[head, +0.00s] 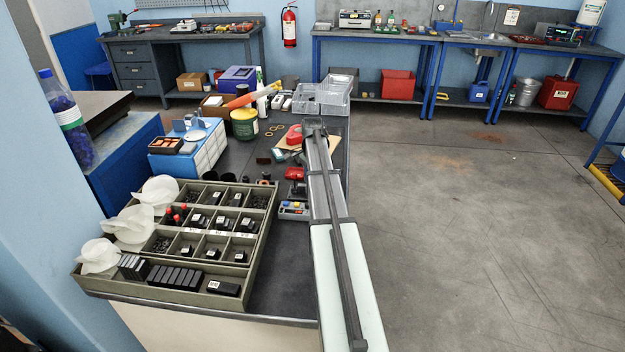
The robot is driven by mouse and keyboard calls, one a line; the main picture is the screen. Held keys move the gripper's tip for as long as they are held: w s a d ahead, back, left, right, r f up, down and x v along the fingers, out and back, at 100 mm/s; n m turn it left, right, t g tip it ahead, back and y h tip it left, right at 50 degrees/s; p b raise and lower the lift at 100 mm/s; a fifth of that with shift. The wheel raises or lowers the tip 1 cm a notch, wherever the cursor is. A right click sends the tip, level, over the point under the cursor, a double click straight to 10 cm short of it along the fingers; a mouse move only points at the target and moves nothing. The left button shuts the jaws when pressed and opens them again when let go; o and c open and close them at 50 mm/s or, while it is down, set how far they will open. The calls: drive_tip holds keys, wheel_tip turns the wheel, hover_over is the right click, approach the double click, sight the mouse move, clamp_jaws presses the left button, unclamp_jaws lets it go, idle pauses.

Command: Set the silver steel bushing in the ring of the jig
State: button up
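I cannot make out the silver steel bushing in the head view. I cannot pick out the jig or its ring for certain either. A small grey block with coloured spots (293,208) sits on the dark bench (275,285), just left of my arm, but it is too small to identify. My arm runs up the picture from the bottom centre and covers part of the bench's right side. My gripper's fingers do not show, so I cannot see whether it holds anything.
A divided tray (262,235) with black parts fills the bench's near left. White crumpled bags (133,222) lie along its left edge. Behind are a blue-and-white drawer unit (207,153), a green-yellow tub (244,124) and clear grey bins (322,98). The floor at right is open.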

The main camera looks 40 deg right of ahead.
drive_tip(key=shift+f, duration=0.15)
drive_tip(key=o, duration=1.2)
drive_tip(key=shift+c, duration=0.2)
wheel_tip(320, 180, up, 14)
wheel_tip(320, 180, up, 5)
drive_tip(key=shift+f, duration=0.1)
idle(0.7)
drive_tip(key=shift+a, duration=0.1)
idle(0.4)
